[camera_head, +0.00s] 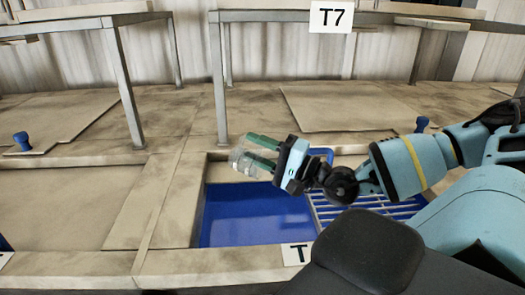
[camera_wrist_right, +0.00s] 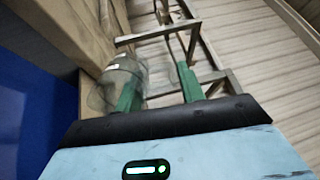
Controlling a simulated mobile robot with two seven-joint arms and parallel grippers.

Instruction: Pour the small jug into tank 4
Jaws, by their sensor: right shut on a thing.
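A small clear jug (camera_head: 240,162) is held by my right gripper (camera_head: 250,150) above the back left part of an open tank (camera_head: 245,215) with a deep blue inside. The jug looks tilted, and its contents cannot be made out. In the right wrist view the see-through jug (camera_wrist_right: 118,78) shows at the left green finger of the gripper (camera_wrist_right: 158,88). The tank's label (camera_head: 297,254) shows only a "T"; its number is hidden behind my dark arm part. My left gripper is in neither view.
Flat covers with blue knobs (camera_head: 22,141) (camera_head: 423,124) close openings at left and back right. A metal frame with the label T7 (camera_head: 331,17) stands behind. Tan ledges (camera_head: 165,205) surround the tank.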

